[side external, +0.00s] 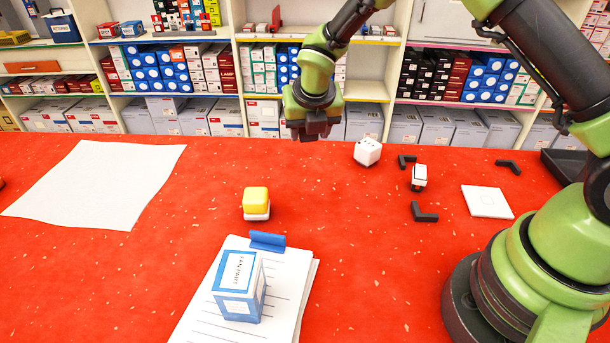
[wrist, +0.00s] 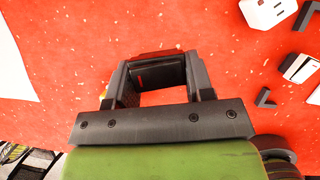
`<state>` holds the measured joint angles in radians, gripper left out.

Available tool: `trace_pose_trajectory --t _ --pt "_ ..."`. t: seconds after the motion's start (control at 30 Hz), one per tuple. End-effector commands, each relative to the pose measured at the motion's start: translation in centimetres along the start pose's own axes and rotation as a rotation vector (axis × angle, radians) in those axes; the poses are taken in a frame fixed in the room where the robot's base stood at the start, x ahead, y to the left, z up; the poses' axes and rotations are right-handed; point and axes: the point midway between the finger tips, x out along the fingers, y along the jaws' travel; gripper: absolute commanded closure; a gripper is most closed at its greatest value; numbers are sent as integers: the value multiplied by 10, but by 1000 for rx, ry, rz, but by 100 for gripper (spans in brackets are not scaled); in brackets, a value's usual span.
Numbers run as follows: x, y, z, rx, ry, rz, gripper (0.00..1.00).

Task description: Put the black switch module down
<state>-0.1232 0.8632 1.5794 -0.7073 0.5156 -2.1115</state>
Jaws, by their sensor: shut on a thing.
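The black switch module (wrist: 160,73) shows in the wrist view as a dark block with a small red mark, between the two fingers of my gripper (wrist: 158,62). My gripper is shut on it. In the side external view my gripper (side external: 313,134) points down above the far part of the red table. There the module is hard to tell from the dark fingers. The module appears to be above the table, but its exact height is unclear.
On the red table (side external: 370,290) lie a white sheet (side external: 100,185), a yellow-topped block (side external: 256,201), a clipboard (side external: 268,241) bearing a blue-white box (side external: 239,285), a white socket block (side external: 367,152), a small white module (side external: 419,176), black corner brackets (side external: 424,213) and a white plate (side external: 488,202).

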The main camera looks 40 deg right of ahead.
Motion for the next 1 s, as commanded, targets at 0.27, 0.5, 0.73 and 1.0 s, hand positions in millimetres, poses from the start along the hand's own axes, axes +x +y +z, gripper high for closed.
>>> trace_pose_trajectory --t 0.27,0.5,0.73,1.0 --pt "7 4 7 -135 3 53 75" --pt "46 4 -10 -144 6 55 75" --pt "71 4 -20 -144 5 56 75" --pt "94 4 -30 -141 3 57 75"
